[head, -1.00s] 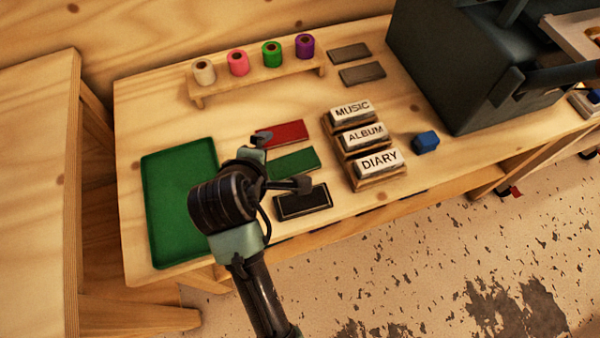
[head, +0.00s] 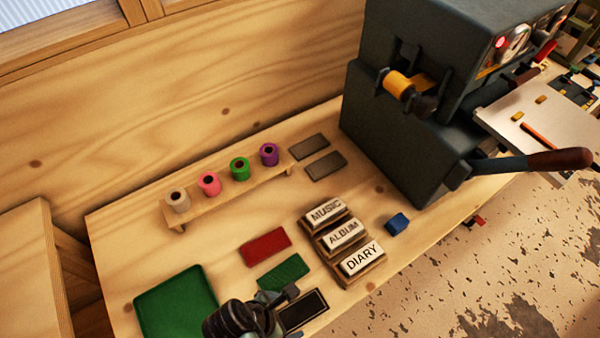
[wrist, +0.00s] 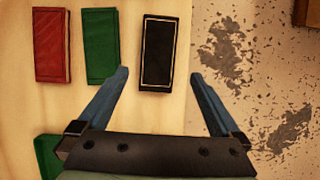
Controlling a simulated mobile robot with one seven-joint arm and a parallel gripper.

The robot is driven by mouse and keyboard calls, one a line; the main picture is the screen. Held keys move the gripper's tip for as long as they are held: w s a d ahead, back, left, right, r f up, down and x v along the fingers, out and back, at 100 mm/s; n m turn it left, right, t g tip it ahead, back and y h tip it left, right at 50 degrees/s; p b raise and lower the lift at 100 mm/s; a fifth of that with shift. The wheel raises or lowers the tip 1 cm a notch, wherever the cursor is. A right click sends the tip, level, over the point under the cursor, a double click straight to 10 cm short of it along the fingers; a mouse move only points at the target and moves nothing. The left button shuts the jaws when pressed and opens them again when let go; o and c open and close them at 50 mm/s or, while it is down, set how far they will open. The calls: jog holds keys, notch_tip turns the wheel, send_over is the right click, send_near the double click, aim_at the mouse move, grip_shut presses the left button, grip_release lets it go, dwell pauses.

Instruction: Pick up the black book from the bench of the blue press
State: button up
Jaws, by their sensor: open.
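The black book (head: 303,310) lies flat near the bench's (head: 110,262) front edge, partly covered by my arm in the head view. It is dark with a pale border line, and it also shows in the wrist view (wrist: 158,52). My gripper (wrist: 160,74) is open and empty. In the wrist view its two fingers point toward the book, one to each side of it, with the book's far part beyond the fingertips. Beside it lie a green book (head: 283,271) and a red book (head: 265,246). The press (head: 400,140) looks dark slate grey-blue.
A green tray (head: 177,303) lies at the left. A stand (head: 235,200) holds several coloured foil rolls. A stepped rack (head: 362,274) with MUSIC, ALBUM and DIARY blocks and a small blue block (head: 397,223) stand right of the books. Speckled floor (head: 480,265) lies beyond the bench edge.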

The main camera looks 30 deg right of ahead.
aim_at(301, 311)
jog(key=shift+x, duration=3.5)
jog(key=shift+w+d+r, duration=0.1)
jog(key=shift+w+d, duration=0.05)
jog(key=shift+d, duration=0.05)
jog(key=c, duration=1.3)
jog(key=shift+c, duration=0.2)
jog(key=shift+r, duration=0.15)
